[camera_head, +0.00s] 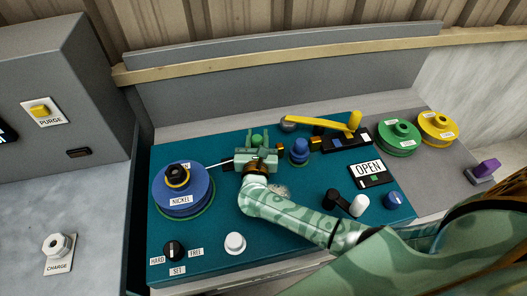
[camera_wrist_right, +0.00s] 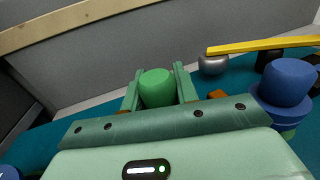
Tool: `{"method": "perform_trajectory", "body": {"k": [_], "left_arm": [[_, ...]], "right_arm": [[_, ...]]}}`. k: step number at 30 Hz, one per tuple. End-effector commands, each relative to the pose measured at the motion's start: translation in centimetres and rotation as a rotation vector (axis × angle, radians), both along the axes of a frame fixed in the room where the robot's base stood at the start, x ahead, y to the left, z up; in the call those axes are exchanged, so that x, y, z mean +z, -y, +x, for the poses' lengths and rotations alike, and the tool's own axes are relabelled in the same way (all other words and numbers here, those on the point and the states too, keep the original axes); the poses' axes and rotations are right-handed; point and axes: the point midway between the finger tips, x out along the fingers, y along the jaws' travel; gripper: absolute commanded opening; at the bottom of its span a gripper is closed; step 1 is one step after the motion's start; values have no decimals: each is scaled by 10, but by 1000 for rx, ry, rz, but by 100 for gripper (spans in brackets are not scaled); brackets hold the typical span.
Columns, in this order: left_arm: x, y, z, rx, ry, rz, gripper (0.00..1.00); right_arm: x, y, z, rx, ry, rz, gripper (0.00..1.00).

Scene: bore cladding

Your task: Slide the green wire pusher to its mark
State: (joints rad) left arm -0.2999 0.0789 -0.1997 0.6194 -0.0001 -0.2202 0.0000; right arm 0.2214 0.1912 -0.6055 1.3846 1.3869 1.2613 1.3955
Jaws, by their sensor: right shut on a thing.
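The green wire pusher (camera_head: 257,140) shows as a rounded knob on the teal panel, right of the blue NICKEL spool (camera_head: 180,207). A thin pale wire (camera_head: 221,161) runs from the spool towards it. My right gripper (camera_head: 257,137) is shut on the pusher. In the right wrist view the green knob (camera_wrist_right: 157,88) stands between the two fingers (camera_wrist_right: 156,80), one on each side. The pusher's lower part is hidden by my gripper. I cannot make out its mark. My left gripper is not in view.
A blue knob (camera_head: 300,151) stands just right of my gripper. A lever with a yellow handle (camera_head: 355,121) lies behind it. A white knob (camera_head: 235,243) and black dial (camera_head: 173,250) are at the front. Green (camera_head: 396,138) and yellow (camera_head: 437,129) spools stand at right.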

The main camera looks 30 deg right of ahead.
Motion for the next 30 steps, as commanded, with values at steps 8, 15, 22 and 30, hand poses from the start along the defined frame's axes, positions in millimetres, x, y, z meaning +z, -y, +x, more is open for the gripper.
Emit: {"method": "perform_trajectory", "body": {"k": [8, 15, 22, 30], "left_arm": [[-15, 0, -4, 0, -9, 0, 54], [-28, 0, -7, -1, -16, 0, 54], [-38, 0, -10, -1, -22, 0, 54], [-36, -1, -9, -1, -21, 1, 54]], "right_arm": [[-3, -32, 8, 3, -1, 4, 6], [-3, -58, 15, 4, -1, 5, 6], [-3, -79, 20, 4, -1, 3, 6], [0, -78, 20, 3, 0, 1, 55]]}}
